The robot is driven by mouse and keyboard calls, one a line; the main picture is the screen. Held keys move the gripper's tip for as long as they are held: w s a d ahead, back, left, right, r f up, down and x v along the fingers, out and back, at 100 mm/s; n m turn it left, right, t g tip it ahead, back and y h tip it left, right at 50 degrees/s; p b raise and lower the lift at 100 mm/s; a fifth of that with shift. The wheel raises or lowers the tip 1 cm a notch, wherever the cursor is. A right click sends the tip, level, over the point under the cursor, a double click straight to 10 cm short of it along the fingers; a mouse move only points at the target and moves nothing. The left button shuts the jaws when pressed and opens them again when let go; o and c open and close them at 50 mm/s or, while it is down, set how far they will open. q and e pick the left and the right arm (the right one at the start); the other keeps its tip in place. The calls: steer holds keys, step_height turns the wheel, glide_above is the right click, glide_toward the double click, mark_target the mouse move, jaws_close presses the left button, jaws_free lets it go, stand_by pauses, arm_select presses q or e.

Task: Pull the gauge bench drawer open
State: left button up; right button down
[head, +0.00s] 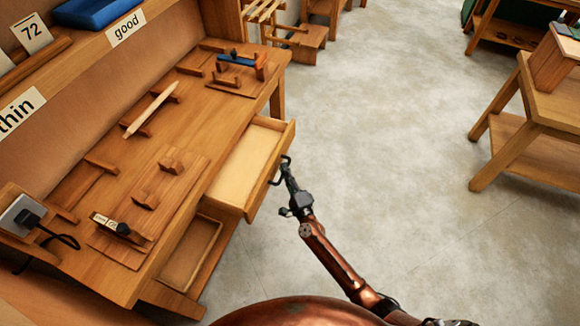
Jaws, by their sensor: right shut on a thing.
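The gauge bench (85,235) is a wooden workbench on the left of the head view. Its drawer (236,165) stands pulled out to the right, and its empty light wooden bottom shows. A dark handle (274,180) is on the drawer's front. My right gripper (286,168) is shut on the handle, with its copper arm coming up from the bottom right. My left gripper is not in view.
A pale tapered stick (150,110) and wooden holders lie on the bench top. A lower tray (190,252) shows below the drawer. Another wooden table (545,95) stands at the right. The concrete floor (400,130) between is clear.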

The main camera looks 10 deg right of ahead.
steer(key=shift+s+f, duration=0.1)
steer(key=shift+s, duration=0.05)
steer(key=c, duration=2)
jaws_free()
steer(key=shift+d, duration=0.15)
steer(key=shift+s, duration=0.1)
steer(key=v, duration=1.1)
steer(key=shift+s+d, duration=0.1)
steer(key=shift+s, duration=0.3)
